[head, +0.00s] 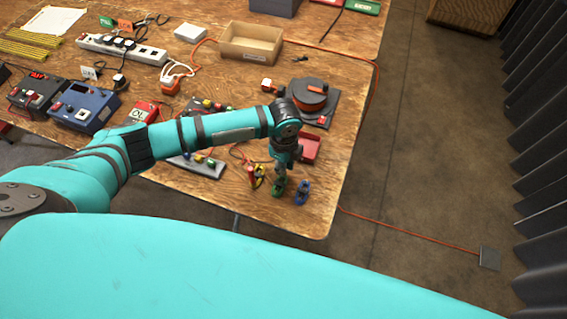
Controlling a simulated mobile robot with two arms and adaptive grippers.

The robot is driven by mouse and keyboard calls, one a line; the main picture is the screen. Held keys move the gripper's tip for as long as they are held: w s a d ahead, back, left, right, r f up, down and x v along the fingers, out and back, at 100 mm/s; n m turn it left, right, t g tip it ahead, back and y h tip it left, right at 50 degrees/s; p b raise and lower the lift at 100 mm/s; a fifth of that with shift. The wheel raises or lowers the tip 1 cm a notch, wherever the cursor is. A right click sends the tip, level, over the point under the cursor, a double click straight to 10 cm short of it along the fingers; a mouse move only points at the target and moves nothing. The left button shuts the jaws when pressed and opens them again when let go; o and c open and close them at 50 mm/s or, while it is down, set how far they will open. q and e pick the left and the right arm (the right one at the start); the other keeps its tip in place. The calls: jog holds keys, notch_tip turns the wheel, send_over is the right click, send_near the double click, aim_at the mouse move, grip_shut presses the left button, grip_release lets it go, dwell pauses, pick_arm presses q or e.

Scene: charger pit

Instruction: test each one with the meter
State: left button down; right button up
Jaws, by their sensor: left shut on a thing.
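My left gripper (281,172) points down over the near right corner of the wooden table, shut on a small green piece (278,189) at or just above the tabletop. A blue piece (302,192) stands just right of it, apart. A yellow piece (260,171) and a red piece (251,175) sit close to its left. A red device with a pale display (145,112), perhaps the meter, lies left of my arm. A blue box with a dark screen (84,106) stands further left. My right gripper is out of view.
A red tray (308,148) lies behind the gripper, with an orange cable reel (309,96) further back. An orange cable hangs off the right edge.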

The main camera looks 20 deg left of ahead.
pick_arm(q)
jog(key=shift+f, duration=0.4)
dwell(0.8)
jog(key=shift+f, duration=0.25)
dwell(0.7)
jog(key=c, duration=1)
grip_release()
jog(key=shift+o, duration=0.2)
jog(key=shift+p, duration=0.3)
notch_tip(320, 180, up, 8)
jog(key=p, duration=0.7)
jog(key=shift+f+p, duration=0.25)
jog(key=shift+p, duration=0.1)
